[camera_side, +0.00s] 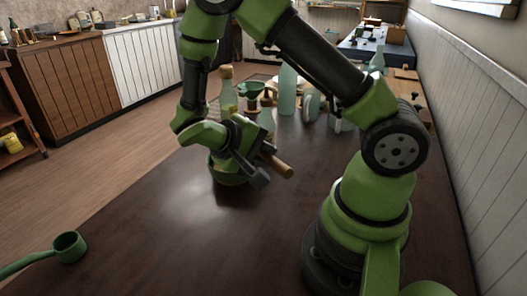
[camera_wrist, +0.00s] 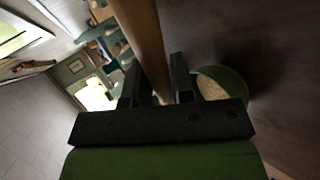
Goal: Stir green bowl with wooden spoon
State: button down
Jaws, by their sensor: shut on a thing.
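The wooden spoon shows in the side view as a light brown handle (camera_side: 283,168) sticking out to the right of my gripper (camera_side: 262,163). In the wrist view the handle (camera_wrist: 145,35) runs between the two dark fingers of my gripper (camera_wrist: 155,78), which are shut on it. The spoon's other end is hidden. The green bowl (camera_side: 227,181) stands on the dark table just under and left of my gripper, partly covered by it. In the wrist view the bowl's rim (camera_wrist: 233,76) shows right of the fingers. Whether the spoon reaches into the bowl cannot be told.
A green long-handled pan or ladle (camera_side: 69,247) lies at the table's front left. Behind the bowl stand a corked bottle (camera_side: 227,92), a tall pale green bottle (camera_side: 287,90) and mugs (camera_side: 312,104). The table's front and left middle (camera_side: 150,230) are clear.

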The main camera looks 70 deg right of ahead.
jog(key=shift+f, duration=0.1)
jog(key=shift+w+a+f+g+h, duration=0.15)
jog(key=shift+a+f+g+h, duration=0.2)
jog(key=shift+g+h, duration=0.45)
jog(key=shift+w+a+f+g+h, duration=0.15)
jog(key=shift+f+g+h, duration=0.1)
jog(key=shift+h, duration=0.45)
jog(key=shift+w+a+f+g+h, duration=0.15)
jog(key=shift+g+h, duration=0.1)
jog(key=shift+h, duration=0.45)
jog(key=shift+w+a+f+g+h, duration=0.1)
jog(key=shift+a+f+g+h, duration=0.1)
jog(key=shift+f+g+h, duration=0.4)
jog(key=shift+w+a+f+g+h, duration=0.15)
jog(key=shift+g+h, duration=0.1)
jog(key=shift+h, duration=0.6)
jog(key=shift+a+f+g+h, duration=0.25)
jog(key=shift+g+h, duration=0.2)
jog(key=shift+h, duration=0.3)
jog(key=shift+r, duration=0.1)
